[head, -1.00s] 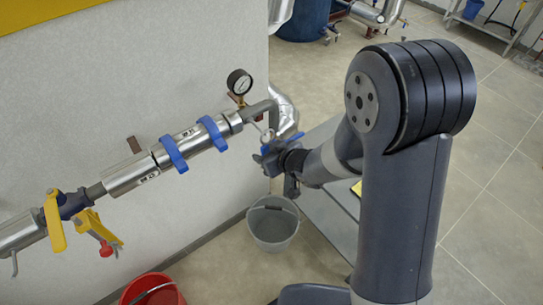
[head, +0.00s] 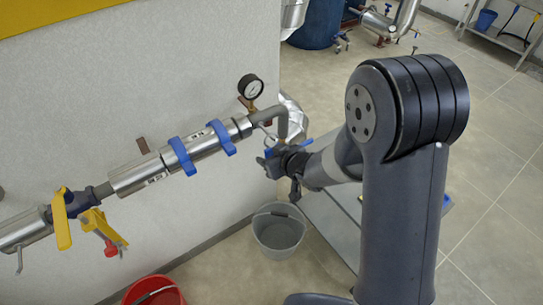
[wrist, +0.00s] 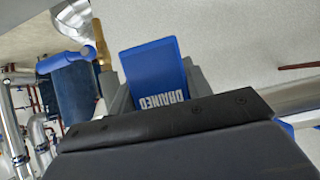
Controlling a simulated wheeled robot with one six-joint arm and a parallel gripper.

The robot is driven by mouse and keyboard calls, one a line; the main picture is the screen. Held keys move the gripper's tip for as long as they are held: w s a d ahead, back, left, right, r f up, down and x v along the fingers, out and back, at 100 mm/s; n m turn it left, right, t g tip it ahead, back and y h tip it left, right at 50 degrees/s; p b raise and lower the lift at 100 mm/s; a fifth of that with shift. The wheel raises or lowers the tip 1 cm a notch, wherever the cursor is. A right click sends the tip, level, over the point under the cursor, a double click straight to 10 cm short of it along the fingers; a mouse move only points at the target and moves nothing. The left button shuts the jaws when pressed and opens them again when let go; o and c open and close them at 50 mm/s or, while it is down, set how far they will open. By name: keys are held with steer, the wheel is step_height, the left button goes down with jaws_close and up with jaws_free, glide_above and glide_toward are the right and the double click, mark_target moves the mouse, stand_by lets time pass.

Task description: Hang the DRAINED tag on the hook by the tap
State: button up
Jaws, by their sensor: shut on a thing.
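My gripper (head: 274,163) is at the end of the pipe by the wall corner, just below the bent grey pipe. It is shut on the blue DRAINED tag (wrist: 153,68), whose white lettering appears upside down in the wrist view. The tag stands out beyond the grey fingers, and its lower part is hidden by my gripper. A tap with a blue lever (wrist: 68,59) and brass stem (wrist: 100,45) is left of the tag in the wrist view. I cannot make out the hook clearly in either view.
A pressure gauge (head: 251,87) stands on the silver pipe (head: 140,174) with blue clamps. A grey bucket (head: 279,232) is on the floor below my gripper, and a red bucket (head: 155,292) is nearer. The wall (head: 120,90) is close on the left.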

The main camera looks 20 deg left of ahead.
steer(key=o, duration=1)
steer(key=shift+r, duration=0.1)
steer(key=p+v, duration=0.1)
steer(key=v, duration=0.9)
steer(key=shift+s+d+r, duration=0.15)
steer(key=shift+s+d, duration=0.05)
steer(key=shift+s, duration=0.05)
